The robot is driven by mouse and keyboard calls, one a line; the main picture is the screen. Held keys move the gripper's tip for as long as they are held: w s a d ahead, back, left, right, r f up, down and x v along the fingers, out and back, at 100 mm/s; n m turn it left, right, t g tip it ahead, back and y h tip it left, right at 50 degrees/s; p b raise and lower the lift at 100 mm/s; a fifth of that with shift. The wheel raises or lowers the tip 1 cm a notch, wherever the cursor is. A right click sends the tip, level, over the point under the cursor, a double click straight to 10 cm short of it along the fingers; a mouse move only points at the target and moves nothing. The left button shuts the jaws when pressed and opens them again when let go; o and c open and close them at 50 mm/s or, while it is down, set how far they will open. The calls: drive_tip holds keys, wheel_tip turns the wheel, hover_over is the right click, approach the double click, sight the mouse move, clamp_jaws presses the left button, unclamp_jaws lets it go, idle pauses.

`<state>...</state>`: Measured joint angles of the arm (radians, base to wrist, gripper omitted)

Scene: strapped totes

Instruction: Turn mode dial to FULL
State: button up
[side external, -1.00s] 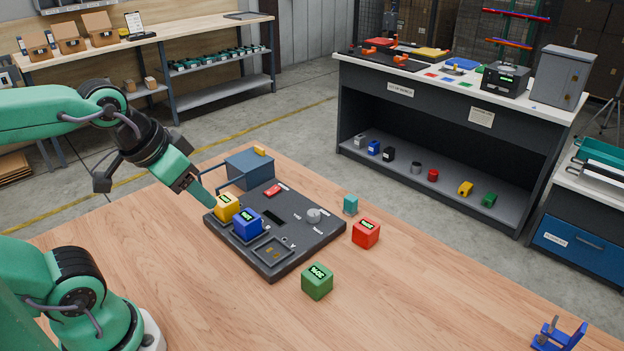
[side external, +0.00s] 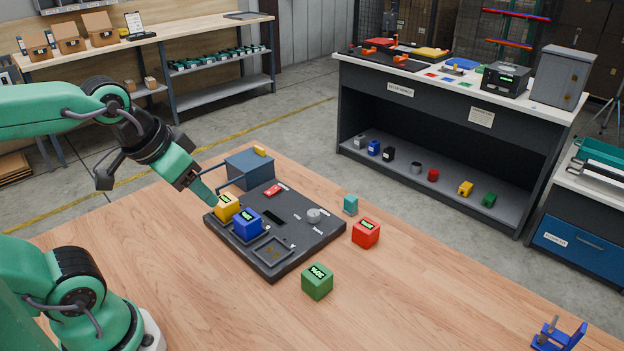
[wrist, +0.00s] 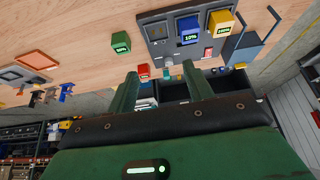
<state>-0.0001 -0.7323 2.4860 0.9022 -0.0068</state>
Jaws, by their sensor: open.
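The mode dial (side external: 314,215) is a small round grey knob on the right part of a dark control panel (side external: 270,262). Small white labels sit around it, too small to read. My gripper (side external: 212,201) is at the panel's left edge, close to the yellow cube (side external: 227,210) and well away from the dial. In the wrist view my gripper (wrist: 160,92) has its two fingers apart with nothing between them. I cannot tell in the side view whether the fingertips touch the yellow cube.
A blue cube (side external: 248,226) stands on the panel beside the yellow one. A red switch (side external: 272,191) and a blue-grey box (side external: 250,170) are toward the back. A red cube (side external: 366,235), green cube (side external: 317,283) and teal block (side external: 350,205) stand on the wooden table, right of the panel.

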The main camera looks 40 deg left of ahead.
drive_tip(key=w+r+n+g, duration=0.1)
drive_tip(key=w, duration=0.6)
drive_tip(key=n+g, duration=0.4)
drive_tip(key=g, duration=0.1)
hover_over(314, 213)
drive_tip(key=shift+w+d+f, duration=0.1)
drive_tip(key=shift+f, duration=3.5)
drive_tip(key=shift+w+d+f, duration=0.1)
drive_tip(key=shift+f, duration=3.5)
drive_tip(key=shift+a+f, duration=0.1)
drive_tip(key=shift+f, duration=0.1)
drive_tip(key=shift+s+a+f, duration=0.1)
drive_tip(key=shift+f, duration=1.75)
drive_tip(key=shift+s+a+f, duration=0.1)
drive_tip(key=shift+f, duration=1.75)
drive_tip(key=shift+d, duration=0.1)
drive_tip(key=c, duration=1)
